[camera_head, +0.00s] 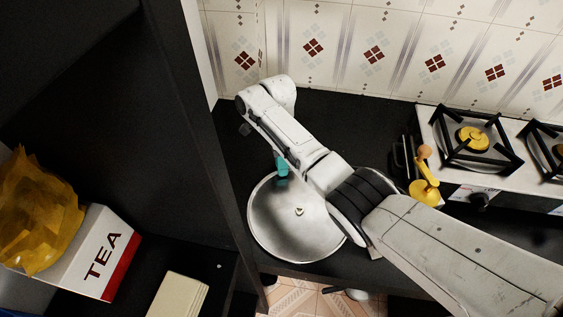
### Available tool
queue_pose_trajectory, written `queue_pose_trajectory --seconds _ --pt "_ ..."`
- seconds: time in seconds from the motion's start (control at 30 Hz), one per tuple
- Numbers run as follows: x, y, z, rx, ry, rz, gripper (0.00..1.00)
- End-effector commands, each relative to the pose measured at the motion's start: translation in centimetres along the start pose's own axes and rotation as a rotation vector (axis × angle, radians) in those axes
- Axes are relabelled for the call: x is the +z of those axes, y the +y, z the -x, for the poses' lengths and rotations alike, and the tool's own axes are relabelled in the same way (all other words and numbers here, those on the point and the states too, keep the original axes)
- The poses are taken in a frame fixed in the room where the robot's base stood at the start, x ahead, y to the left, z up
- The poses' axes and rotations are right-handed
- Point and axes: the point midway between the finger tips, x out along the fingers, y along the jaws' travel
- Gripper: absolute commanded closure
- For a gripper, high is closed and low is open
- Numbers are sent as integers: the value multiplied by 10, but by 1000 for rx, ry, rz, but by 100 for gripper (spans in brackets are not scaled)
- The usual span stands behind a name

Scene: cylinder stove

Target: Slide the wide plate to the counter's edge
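The wide plate (275,225) is a round, shiny silver disc with a small pale knob or mark at its middle. It lies on the black counter (325,115), close to the front edge. My white arm reaches in from the lower right and hides the plate's right part. A small teal piece (282,164) shows beside the arm at the plate's far rim; I cannot tell whether it belongs to my gripper. My gripper's fingers are not clearly visible, being mostly hidden by the arm, so contact with the plate cannot be told.
A white stove (464,172) with black grates stands at the right. A yellow item with an orange top (425,185) is beside it. A dark cabinet side (205,130) borders the plate's left. A TEA box (90,258) and amber bag (40,215) are in the cabinet.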

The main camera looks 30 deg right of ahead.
Motion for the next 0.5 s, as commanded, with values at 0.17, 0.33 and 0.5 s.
queue_pose_trajectory --seconds 0.17,0.33,0.5 --pt "0 -2 3 -6 -2 -1 64" --pt "1 -1 26 -6 -2 1 64" --pt "1 0 62 -5 -2 0 64"
